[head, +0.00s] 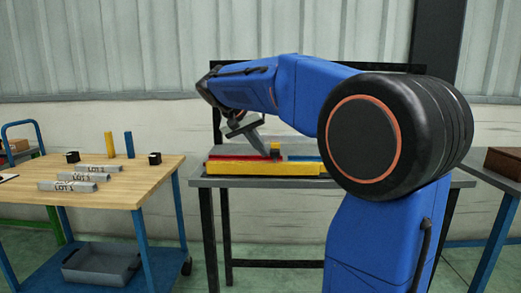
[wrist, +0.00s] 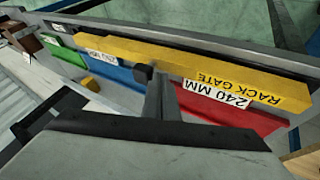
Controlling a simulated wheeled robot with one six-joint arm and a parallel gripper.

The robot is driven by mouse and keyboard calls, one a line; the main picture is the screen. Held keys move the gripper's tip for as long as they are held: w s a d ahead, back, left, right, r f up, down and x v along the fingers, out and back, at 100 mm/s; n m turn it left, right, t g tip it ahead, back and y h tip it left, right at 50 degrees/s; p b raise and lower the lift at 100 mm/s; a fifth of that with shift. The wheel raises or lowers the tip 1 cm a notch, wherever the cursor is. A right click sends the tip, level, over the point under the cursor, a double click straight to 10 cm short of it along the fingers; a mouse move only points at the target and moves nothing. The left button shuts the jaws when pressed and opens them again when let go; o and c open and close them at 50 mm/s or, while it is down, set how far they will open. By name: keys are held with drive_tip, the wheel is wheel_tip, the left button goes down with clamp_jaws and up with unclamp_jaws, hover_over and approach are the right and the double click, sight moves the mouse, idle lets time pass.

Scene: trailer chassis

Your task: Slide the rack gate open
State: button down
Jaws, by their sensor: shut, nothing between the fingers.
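The rack gate (wrist: 215,65) is a long yellow bar marked "RACK GATE" along one side of the rack in the wrist view. It shows as a yellow bar along the rack's front in the head view (head: 250,169). Green (wrist: 65,52), blue (wrist: 118,72) and red (wrist: 225,112) panels lie beside it. My gripper (wrist: 152,88) is shut and empty, its tips close to the bar's inner edge. A small dark piece shows at the tips; I cannot tell whether it belongs to the gate or whether they touch. My gripper (head: 262,151) is above the rack in the head view.
The rack stands on a grey table (head: 218,182). A small yellow block (wrist: 91,84) sits by the blue panel. At left, a wooden-topped cart (head: 125,190) holds grey lot bars (head: 68,187) and small blocks. A brown box (head: 505,161) is at the far right.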

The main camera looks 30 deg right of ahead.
hover_over(293, 164)
drive_tip(key=shift+w+d, duration=0.1)
idle(0.5)
